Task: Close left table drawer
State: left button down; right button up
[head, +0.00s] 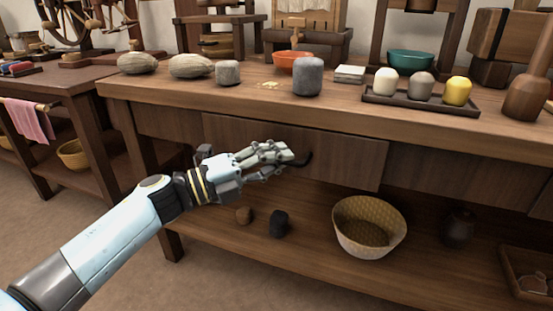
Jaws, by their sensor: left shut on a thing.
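The wooden drawer (350,158) is in the front of the long table (190,97), under its top. Its front stands about level with the table's front, and I cannot tell whether a small gap is left. A dark curved handle (304,161) sits at the middle of the drawer front. My left gripper (290,156) reaches in from the left and is shut on this handle, its fingers hiding part of it. My right gripper is not in view.
Stones, an orange bowl (291,63) and a tray (435,104) of coloured pieces stand on the table. A woven basket (345,240) and two small lumps lie on the lower shelf (310,262). Floor is clear at lower left.

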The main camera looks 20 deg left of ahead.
pick_arm(q)
jog(key=shift+f, duration=0.15)
jog(key=shift+w, duration=1.25)
jog(key=c, duration=1.4)
grip_release()
jog(key=shift+w, duration=0.1)
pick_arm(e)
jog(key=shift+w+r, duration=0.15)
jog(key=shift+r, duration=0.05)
pick_arm(q)
jog(key=v, duration=1.2)
